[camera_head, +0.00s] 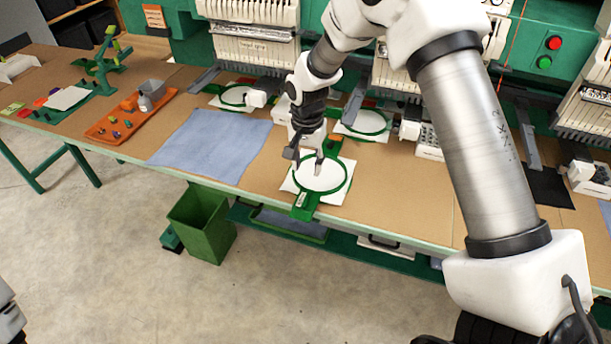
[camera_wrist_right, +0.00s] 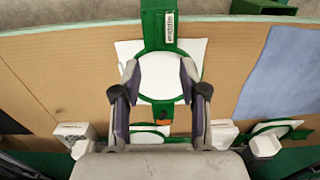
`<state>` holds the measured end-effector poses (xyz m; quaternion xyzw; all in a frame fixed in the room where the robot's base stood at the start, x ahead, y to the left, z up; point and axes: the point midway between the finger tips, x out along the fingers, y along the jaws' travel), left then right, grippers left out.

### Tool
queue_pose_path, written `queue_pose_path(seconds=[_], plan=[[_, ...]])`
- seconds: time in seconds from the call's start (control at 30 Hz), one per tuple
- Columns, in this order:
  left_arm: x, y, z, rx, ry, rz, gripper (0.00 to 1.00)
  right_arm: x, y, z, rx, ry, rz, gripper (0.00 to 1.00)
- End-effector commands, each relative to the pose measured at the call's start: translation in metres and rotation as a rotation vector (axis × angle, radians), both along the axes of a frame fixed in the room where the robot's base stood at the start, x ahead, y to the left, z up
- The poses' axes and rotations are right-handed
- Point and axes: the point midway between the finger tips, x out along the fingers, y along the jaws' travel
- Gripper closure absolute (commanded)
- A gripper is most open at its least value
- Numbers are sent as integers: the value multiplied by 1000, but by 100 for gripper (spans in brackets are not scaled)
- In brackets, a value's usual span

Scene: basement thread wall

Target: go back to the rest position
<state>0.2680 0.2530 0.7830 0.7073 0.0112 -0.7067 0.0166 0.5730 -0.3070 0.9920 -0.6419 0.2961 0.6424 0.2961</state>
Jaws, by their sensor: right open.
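My right gripper (camera_head: 305,162) is open and stands over the front hoop on the table. In the right wrist view its two fingers (camera_wrist_right: 160,72) are spread, with nothing between them but the white cloth beneath. The green embroidery hoop (camera_head: 321,174) lies on the table near the front edge and holds white cloth; it also shows in the right wrist view (camera_wrist_right: 158,99). Its green tab (camera_head: 304,204) carries a small white label and points to the table's front edge. I cannot tell whether the fingertips touch the cloth. My left gripper is not in view.
Embroidery machines (camera_head: 256,50) line the table's back, with more hooped cloths (camera_head: 364,123) under them. A blue cloth (camera_head: 213,146), an orange tray (camera_head: 128,128) with small items and a green stand (camera_head: 103,65) are on the left. A green bin (camera_head: 203,228) stands on the floor.

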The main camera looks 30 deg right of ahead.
Motion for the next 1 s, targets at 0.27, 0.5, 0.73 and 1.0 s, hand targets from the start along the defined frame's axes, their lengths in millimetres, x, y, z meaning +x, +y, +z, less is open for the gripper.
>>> queue_pose_path(seconds=[0.27, 0.5, 0.73, 1.0], plan=[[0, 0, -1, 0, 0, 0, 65, -2, 0, 1, 0, 11, 0, 57], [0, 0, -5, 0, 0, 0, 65, -88, 13, -104, -6, 271, 25, 57], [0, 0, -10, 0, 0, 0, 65, -268, 47, -214, 75, 441, 215, 57], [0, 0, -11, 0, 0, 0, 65, -330, 56, -218, 52, 103, 696, 57]])
